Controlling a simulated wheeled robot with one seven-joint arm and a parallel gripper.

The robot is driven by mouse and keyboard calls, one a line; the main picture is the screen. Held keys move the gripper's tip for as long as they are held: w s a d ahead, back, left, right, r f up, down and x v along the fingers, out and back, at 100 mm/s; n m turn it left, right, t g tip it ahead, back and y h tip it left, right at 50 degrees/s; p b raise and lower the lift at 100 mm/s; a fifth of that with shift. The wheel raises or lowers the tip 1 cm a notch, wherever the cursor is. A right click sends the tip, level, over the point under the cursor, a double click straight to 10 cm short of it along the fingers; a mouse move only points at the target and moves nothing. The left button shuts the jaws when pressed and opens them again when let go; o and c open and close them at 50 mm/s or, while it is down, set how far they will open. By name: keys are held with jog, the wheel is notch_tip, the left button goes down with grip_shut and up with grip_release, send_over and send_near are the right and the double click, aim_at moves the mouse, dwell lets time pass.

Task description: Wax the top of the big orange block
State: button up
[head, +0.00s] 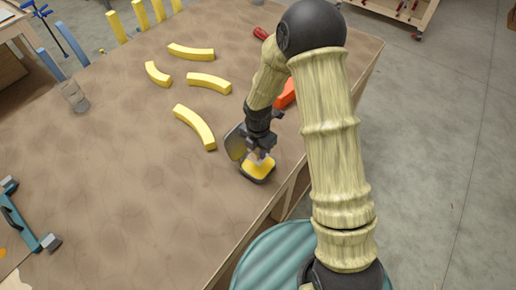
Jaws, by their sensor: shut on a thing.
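The orange block (287,92) lies on the table near its right edge, mostly hidden behind my arm. An open dark tin (257,179) with yellow wax (261,169) inside stands nearer on the table. Its dark lid (235,142) stands up at the tin's back left. My gripper (259,154) points down over the tin, shut on a small pale applicator (257,157). The applicator is at or just above the wax; I cannot tell whether it touches.
Several curved yellow pieces (195,127) lie on the brown table (130,165), left of and beyond the tin. A clear glass (74,96) stands at left. A teal clamp (28,225) lies at lower left. A red object (261,33) lies at the back.

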aim_at(258, 158)
jog(key=shift+f+b, duration=1.3)
jog(key=shift+f, duration=0.6)
jog(key=shift+f, duration=0.55)
dwell(0.9)
jog(key=shift+r, duration=0.15)
jog(key=shift+r+p, duration=2.8)
jog(key=shift+r, duration=0.65)
